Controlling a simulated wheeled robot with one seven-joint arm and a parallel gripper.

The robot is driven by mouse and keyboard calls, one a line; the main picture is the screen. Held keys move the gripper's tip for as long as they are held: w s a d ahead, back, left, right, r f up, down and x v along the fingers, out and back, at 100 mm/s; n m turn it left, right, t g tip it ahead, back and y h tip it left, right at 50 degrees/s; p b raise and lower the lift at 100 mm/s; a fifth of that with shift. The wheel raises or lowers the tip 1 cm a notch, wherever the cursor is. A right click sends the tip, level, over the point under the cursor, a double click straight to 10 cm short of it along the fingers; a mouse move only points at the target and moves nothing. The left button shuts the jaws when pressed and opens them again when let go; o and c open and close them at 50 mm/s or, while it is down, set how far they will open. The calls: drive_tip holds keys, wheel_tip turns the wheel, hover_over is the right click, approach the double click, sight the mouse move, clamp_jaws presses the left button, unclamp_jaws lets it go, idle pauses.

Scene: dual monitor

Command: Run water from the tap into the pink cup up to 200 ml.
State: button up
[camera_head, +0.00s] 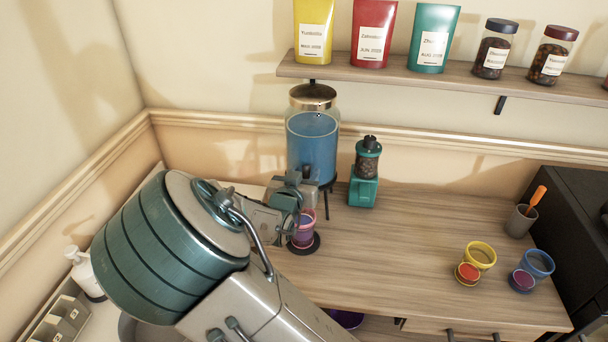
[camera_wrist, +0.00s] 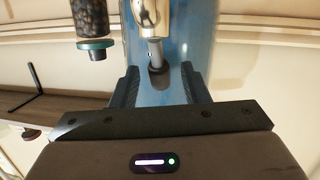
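The water dispenser (camera_head: 312,145) is a clear tank of blue water with a copper lid, standing at the back of the counter. Its tap is largely hidden by my gripper in the head view. The metal tap (camera_wrist: 155,50) shows in the wrist view, with its dark tip in the gap between my fingers. My gripper (camera_wrist: 160,78) is open around that tip, with no clear contact on either side. In the head view my gripper (camera_head: 300,190) is at the tank's lower front. The pink cup (camera_head: 304,229) stands upright below it on a dark round base (camera_head: 305,246); its water level cannot be read.
A teal grinder (camera_head: 364,178) stands just right of the dispenser. Yellow (camera_head: 481,254) and blue (camera_head: 538,263) cups, and a pot with an orange-handled tool (camera_head: 521,221), stand at the right. The middle counter is clear. A shelf (camera_head: 430,88) of bags and jars hangs above.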

drive_tip(key=p+v, duration=0.1)
drive_tip(key=v, duration=1.2)
drive_tip(key=shift+s, duration=0.4)
drive_tip(key=shift+a, duration=0.15)
wheel_tip(320, 180, down, 4)
drive_tip(key=w+g+y, duration=0.1)
drive_tip(key=g+y, duration=0.5)
drive_tip(key=s+d+r+n+g, duration=0.1)
drive_tip(key=s+d+r+g, duration=0.2)
drive_tip(key=s+d, duration=0.5)
drive_tip(key=s+d+r+n+g, duration=0.2)
drive_tip(key=s+d+r+g, duration=0.1)
drive_tip(key=s+d+r, duration=0.3)
drive_tip(key=s+d, duration=0.2)
drive_tip(key=s, duration=0.1)
drive_tip(key=shift+s+d, duration=0.3)
drive_tip(key=shift+d, duration=0.1)
